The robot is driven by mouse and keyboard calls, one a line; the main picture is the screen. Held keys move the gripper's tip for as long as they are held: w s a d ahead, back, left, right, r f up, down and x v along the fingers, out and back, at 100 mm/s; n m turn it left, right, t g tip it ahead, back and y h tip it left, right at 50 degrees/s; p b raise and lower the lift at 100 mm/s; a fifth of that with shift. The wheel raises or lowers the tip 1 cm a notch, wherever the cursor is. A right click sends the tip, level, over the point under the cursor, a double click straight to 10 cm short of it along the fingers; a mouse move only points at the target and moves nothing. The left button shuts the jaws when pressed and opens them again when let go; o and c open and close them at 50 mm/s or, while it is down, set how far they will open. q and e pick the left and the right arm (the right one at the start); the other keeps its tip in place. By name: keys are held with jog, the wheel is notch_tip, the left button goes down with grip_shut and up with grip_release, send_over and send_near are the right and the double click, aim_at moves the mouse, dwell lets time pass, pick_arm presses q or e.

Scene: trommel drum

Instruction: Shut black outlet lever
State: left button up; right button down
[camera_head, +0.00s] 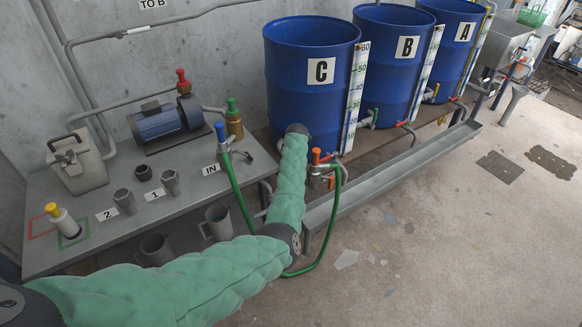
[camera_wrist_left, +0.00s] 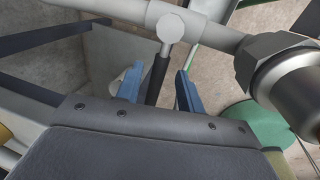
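A black lever (camera_wrist_left: 157,78) shows in the left wrist view, running down from a pale round pipe end (camera_wrist_left: 171,25). My left gripper (camera_wrist_left: 160,70) is open, its two blue-grey fingers standing on either side of the lever in the picture. Gaps show between lever and fingers, and I cannot tell how deep the lever sits between them. In the head view my green-sleeved left arm reaches towards the front of blue drum C (camera_head: 308,85); its gripper and the black lever are hidden there. My right gripper is in neither view.
A hex metal fitting (camera_wrist_left: 262,58) is close to the right of the fingers. Orange and red handled valves (camera_head: 322,157) stand beside my forearm, with a green hose below. A metal trough (camera_head: 400,170) runs along the drums. The floor at right is mostly clear.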

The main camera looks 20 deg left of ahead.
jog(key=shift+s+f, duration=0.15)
